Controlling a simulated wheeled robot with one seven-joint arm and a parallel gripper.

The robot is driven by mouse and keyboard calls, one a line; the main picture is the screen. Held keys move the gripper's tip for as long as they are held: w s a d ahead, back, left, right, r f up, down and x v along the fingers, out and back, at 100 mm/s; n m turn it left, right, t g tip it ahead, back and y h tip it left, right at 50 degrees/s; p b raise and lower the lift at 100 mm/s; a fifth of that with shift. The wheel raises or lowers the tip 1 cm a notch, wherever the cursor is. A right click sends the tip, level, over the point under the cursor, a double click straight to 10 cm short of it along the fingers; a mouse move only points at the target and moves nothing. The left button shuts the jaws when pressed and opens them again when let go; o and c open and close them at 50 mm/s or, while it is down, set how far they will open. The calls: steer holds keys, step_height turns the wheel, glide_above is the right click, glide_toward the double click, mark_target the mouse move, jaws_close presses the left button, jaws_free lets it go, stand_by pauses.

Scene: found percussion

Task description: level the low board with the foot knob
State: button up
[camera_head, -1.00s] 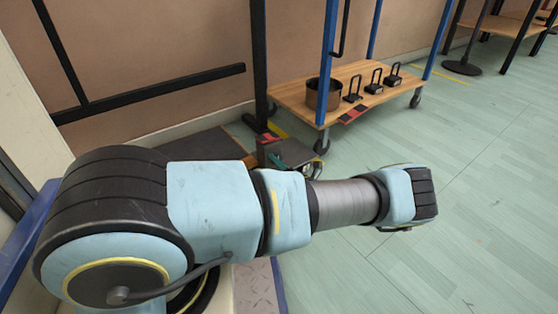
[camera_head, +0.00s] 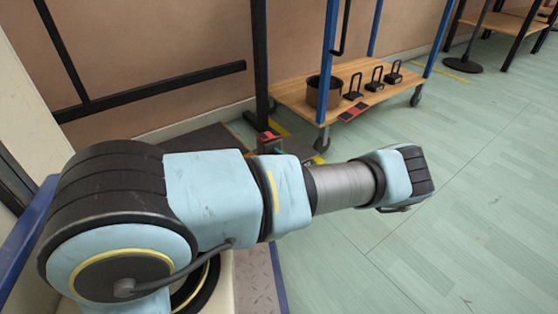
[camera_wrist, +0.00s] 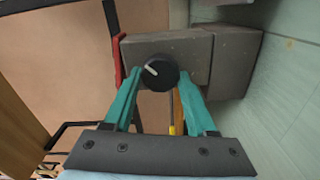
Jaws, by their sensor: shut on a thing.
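A round black knob (camera_wrist: 160,76) with a pale pointer line shows in the wrist view, its line slanting to the upper left. My gripper (camera_wrist: 159,73) has teal fingers, one on each side of the knob, and is shut on it. A grey block-like body (camera_wrist: 180,45) lies behind the knob. In the head view, a dark low board (camera_head: 207,141) lies on the floor by the wall, partly behind my arm. I cannot tell its tilt or how it joins the knob.
A wheeled trolley with a wooden shelf (camera_head: 389,99) stands behind my arm. It carries a dark round pot (camera_head: 313,92) and several black weights with handles. A black post (camera_head: 259,60) rises near the board. The green floor (camera_head: 470,210) at right is clear.

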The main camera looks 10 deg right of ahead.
steer(key=shift+m, duration=0.5)
steer(key=o, duration=1.4)
steer(key=p+v, duration=0.3)
steer(key=v, duration=0.8)
steer(key=shift+w, duration=0.1)
